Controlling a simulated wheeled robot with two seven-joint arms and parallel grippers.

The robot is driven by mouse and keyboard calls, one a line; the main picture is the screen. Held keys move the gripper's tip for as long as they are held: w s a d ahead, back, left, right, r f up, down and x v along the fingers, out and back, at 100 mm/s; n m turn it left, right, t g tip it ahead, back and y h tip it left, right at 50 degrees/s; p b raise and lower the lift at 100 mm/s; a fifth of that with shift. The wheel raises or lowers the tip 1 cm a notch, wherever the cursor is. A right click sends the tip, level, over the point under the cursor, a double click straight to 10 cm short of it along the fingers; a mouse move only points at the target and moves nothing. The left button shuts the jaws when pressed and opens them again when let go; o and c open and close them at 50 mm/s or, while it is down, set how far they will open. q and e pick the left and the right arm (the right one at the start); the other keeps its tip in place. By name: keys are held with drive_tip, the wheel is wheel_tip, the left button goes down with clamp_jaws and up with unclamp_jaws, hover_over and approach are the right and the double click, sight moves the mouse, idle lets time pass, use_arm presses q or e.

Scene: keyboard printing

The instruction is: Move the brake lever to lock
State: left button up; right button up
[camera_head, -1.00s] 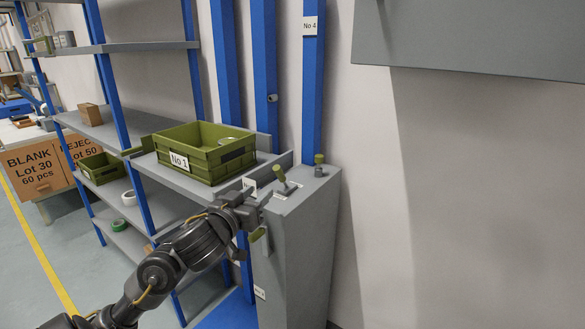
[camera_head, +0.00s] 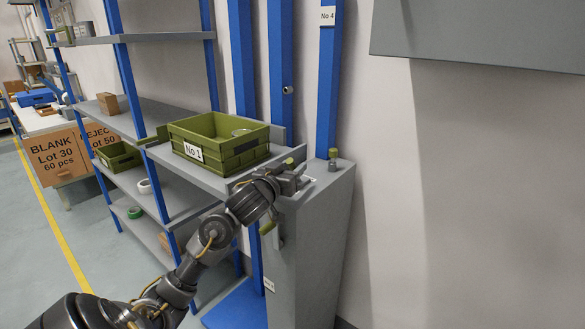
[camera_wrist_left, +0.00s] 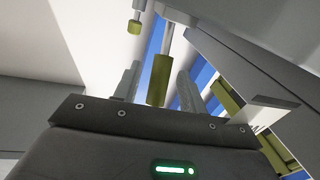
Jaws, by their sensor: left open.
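A lever with an olive-green grip (camera_head: 290,162) stands on top of the grey cabinet (camera_head: 312,250). My left gripper (camera_head: 293,181) is at this lever, above the cabinet top, and partly hides it in the head view. In the left wrist view the green grip (camera_wrist_left: 159,80) appears between the two open fingers (camera_wrist_left: 159,92), with space on both sides. I cannot tell whether a finger touches it. I cannot read any lock marking. My right gripper is not in view.
A second green-topped knob (camera_head: 333,154) stands behind on the cabinet. A green handle (camera_head: 267,228) is on the cabinet's side. A shelf rack holds a green bin marked No 1 (camera_head: 193,152) close to my arm. A grey panel (camera_head: 480,38) overhangs at upper right.

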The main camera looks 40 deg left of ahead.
use_arm(q)
drive_tip(key=shift+w, duration=0.4)
drive_tip(key=shift+c, duration=0.3)
clamp_jaws()
